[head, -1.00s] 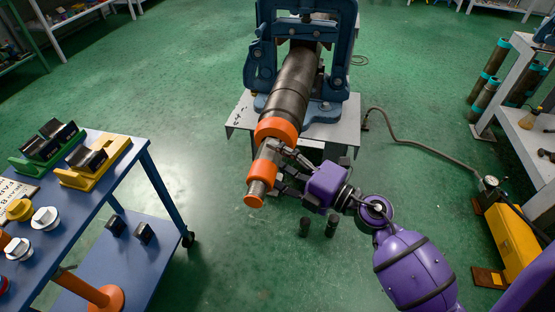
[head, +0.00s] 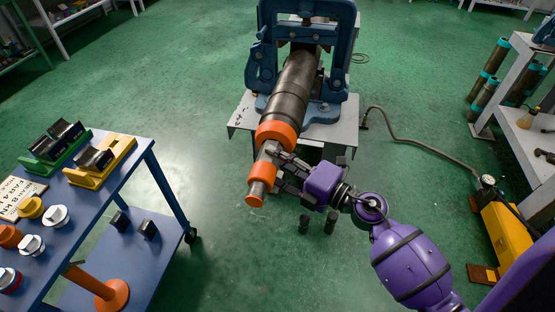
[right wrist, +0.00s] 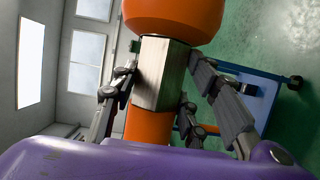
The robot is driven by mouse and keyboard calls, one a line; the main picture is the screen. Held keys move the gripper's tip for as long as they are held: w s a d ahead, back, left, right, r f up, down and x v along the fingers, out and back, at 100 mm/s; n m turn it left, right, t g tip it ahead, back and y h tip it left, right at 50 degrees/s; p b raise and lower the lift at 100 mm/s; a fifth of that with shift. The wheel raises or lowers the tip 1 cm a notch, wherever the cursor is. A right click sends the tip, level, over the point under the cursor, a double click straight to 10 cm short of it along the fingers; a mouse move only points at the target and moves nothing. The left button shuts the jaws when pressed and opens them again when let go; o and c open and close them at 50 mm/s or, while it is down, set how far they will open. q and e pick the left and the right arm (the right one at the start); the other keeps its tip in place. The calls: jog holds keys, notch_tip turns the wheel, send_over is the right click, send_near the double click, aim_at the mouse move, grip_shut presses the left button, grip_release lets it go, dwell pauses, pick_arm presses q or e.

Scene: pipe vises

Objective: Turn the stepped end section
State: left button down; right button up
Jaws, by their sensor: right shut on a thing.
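The stepped end section (head: 266,165) is a steel and orange piece at the near end of a long dark pipe (head: 293,88), which the blue pipe vise (head: 262,80) holds. My right gripper (head: 275,162) comes in from the right and is shut on the bare steel part between the collars. In the right wrist view the fingers (right wrist: 170,95) stand on both sides of the steel part (right wrist: 161,72). My left gripper is not in view.
A blue cart (head: 170,185) stands at the left with yellow and green jaw holders, a sign and several round fittings. A grey hose (head: 430,148) runs over the floor to a yellow pump (head: 508,235) at the right. The floor between cart and vise is clear.

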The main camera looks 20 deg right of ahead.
jog(key=o, duration=1.1)
jog(key=shift+r, duration=0.1)
jog(key=shift+o, duration=0.2)
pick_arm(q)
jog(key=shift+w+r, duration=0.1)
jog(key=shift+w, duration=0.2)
pick_arm(e)
jog(key=v, duration=1.2)
